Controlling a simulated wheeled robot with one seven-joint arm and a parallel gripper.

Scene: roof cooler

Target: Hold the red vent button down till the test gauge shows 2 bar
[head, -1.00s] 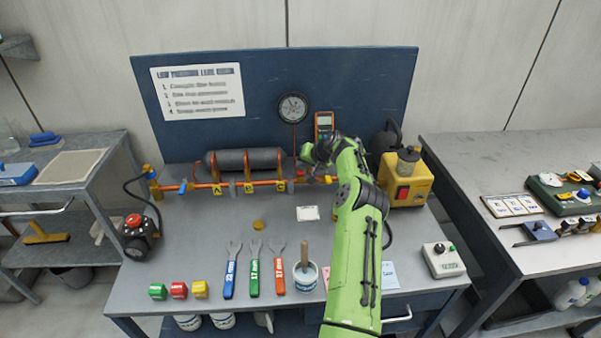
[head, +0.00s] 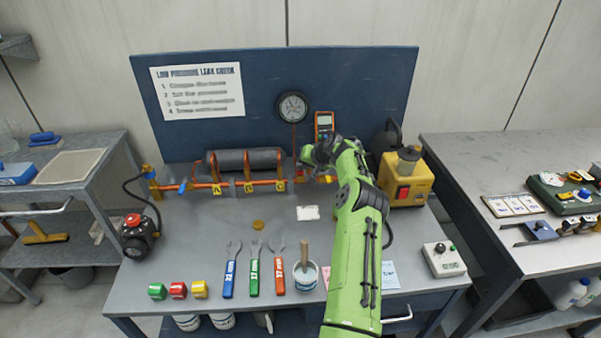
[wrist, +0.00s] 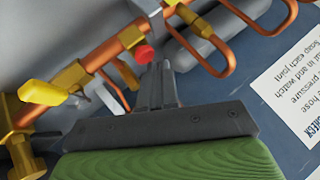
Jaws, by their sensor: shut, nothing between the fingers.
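The red vent button (wrist: 144,54) is a small round red cap on the copper pipework in the wrist view. My gripper (wrist: 153,70) is shut and empty, its fingertips right at the button and covering part of it. I cannot tell whether the button is pressed in. In the head view the arm's end hides the button area. The round test gauge (head: 293,107) hangs on the blue back panel, above and left of the arm's end. Its needle is too small to read.
A copper pipe run (head: 206,186) with brass fittings and a grey cylinder (head: 243,160) lies left of my arm. A yellow pump unit (head: 407,182) stands close on the right. Wrenches, a brush pot (head: 305,275) and coloured blocks line the bench front.

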